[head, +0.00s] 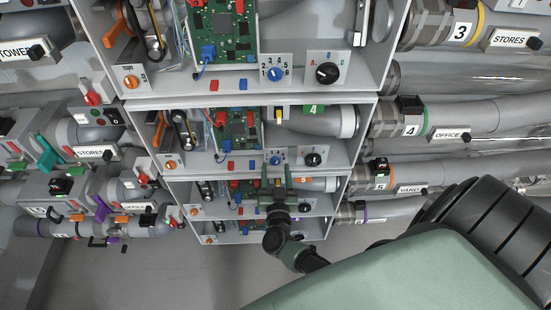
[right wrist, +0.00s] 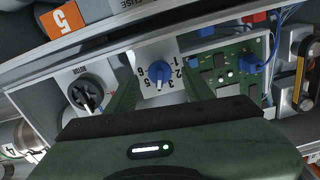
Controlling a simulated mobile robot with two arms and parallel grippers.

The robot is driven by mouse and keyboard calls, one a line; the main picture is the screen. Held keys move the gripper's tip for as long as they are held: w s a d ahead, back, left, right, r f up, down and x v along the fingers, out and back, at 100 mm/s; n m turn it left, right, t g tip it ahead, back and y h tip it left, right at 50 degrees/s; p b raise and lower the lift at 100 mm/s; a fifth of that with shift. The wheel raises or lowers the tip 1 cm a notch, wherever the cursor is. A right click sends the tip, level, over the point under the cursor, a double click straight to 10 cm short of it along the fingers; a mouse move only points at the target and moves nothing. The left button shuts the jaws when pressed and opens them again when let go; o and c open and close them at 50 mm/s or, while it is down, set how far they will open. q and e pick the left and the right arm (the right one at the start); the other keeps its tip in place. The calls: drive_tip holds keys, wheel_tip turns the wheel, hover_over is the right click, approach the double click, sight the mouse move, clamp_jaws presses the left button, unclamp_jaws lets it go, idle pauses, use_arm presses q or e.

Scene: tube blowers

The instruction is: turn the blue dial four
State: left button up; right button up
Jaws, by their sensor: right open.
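The blue dial (head: 276,160) of the unit with the green 4 label (head: 313,110) sits on a white panel on the shelf front. In the right wrist view the blue dial (right wrist: 159,72) has numbers around it, and a white mark on it points toward the picture's bottom. My right gripper (head: 277,178) is open just below and in front of this dial. In the wrist view its two fingers (right wrist: 158,88) stand on either side of the dial, apart from it. I cannot tell which number the mark meets. My left gripper is not in view.
A black knob (head: 312,159) sits right of the dial; it also shows in the wrist view (right wrist: 87,93). The unit with the orange 5 label (head: 306,181) lies below. Another blue dial (head: 276,73) is above. Grey pipes (head: 470,115) run at the right.

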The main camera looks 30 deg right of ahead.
drive_tip(key=v, duration=0.5)
drive_tip(key=shift+s+a+b, duration=0.2)
drive_tip(key=shift+s+b, duration=0.1)
drive_tip(key=shift+b, duration=0.05)
drive_tip(key=s+a+f+n+g+y+b, duration=0.1)
drive_tip(key=s+a+f+n+g+y, duration=0.2)
drive_tip(key=f, duration=0.6)
drive_tip(key=s+a+f+n+y+b, duration=0.1)
drive_tip(key=s+a+f+n+y, duration=0.3)
drive_tip(key=f, duration=0.6)
drive_tip(key=s+a+f+n+g+y+b, duration=0.1)
drive_tip(key=s+a+f+g+y, duration=0.15)
drive_tip(key=s+f, duration=0.45)
drive_tip(key=s+d+f+n+g, duration=0.1)
drive_tip(key=s+f+g, duration=0.3)
drive_tip(key=s+f, duration=0.4)
drive_tip(key=s+d+f+n+g, duration=0.1)
drive_tip(key=s+d+f+g, duration=0.2)
drive_tip(key=s, duration=1.3)
wheel_tip(320, 180, down, 6)
drive_tip(key=shift+d+r+g+b, duration=0.25)
drive_tip(key=shift+g+b, duration=0.2)
drive_tip(key=shift+g, duration=0.5)
drive_tip(key=shift+w, duration=0.1)
